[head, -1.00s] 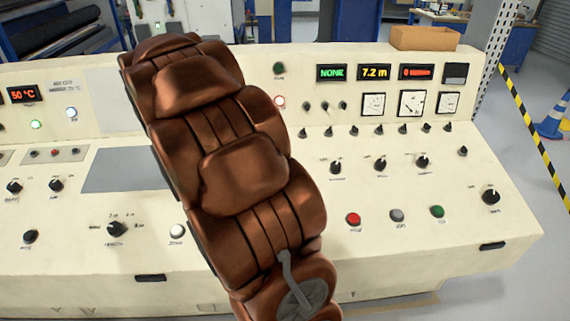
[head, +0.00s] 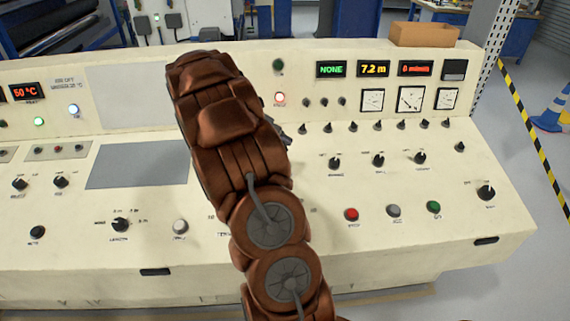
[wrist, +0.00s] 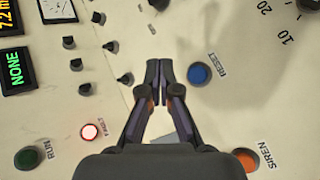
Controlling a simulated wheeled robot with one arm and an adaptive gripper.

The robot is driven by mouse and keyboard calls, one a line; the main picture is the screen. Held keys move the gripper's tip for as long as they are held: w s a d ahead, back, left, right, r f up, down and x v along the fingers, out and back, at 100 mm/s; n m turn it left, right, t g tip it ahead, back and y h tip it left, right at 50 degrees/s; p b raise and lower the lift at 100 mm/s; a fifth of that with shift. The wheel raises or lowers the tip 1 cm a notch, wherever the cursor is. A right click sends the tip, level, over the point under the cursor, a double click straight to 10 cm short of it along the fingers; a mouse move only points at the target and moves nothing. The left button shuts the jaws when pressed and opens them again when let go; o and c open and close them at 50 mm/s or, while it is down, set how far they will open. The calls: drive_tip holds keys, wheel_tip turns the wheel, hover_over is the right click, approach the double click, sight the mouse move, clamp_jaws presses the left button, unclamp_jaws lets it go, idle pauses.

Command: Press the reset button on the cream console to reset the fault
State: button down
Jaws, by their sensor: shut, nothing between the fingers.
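The cream console (head: 330,235) fills the middle of the head view. In the wrist view a blue button (wrist: 199,75) labelled RESET sits on the cream panel, just right of my fingertips. My gripper (wrist: 160,68) is shut and empty, pointing at the panel beside that button; I cannot tell the gap to the surface. The fault lamp (wrist: 90,131) glows red-white at lower left there, and also shows in the head view (head: 280,99). In the head view my brown arm hides the blue button and most of the gripper.
Small black knobs (wrist: 125,79) stand left of the gripper in the wrist view. A green RUN button (wrist: 28,157) and an orange SIREN button (wrist: 246,160) lie lower. Red stop (head: 351,214), grey (head: 393,210) and green (head: 433,207) buttons are on the console's right front.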

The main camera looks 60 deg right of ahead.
drive_tip(key=shift+f, duration=0.15)
drive_tip(key=f, duration=0.2)
drive_tip(key=f+b, duration=0.1)
drive_tip(key=f, duration=0.1)
drive_tip(key=w+d+f, duration=0.1)
drive_tip(key=f, duration=0.1)
drive_tip(key=shift+d+f+b, duration=0.1)
drive_tip(key=shift+f+b, duration=0.3)
drive_tip(key=shift+w+d+f+b, duration=0.15)
drive_tip(key=shift+f+b, duration=0.35)
drive_tip(key=shift+f, duration=0.3)
drive_tip(key=shift+f, duration=0.1)
idle(0.5)
drive_tip(key=shift+d+f+b, duration=0.1)
drive_tip(key=shift+f+b, duration=0.2)
drive_tip(key=shift+b, duration=0.2)
drive_tip(key=shift+w+f+b, duration=0.1)
drive_tip(key=shift+f+b, duration=0.3)
drive_tip(key=shift+f, duration=0.05)
idle(0.8)
drive_tip(key=shift+r, duration=0.9)
drive_tip(key=shift+r, duration=0.15)
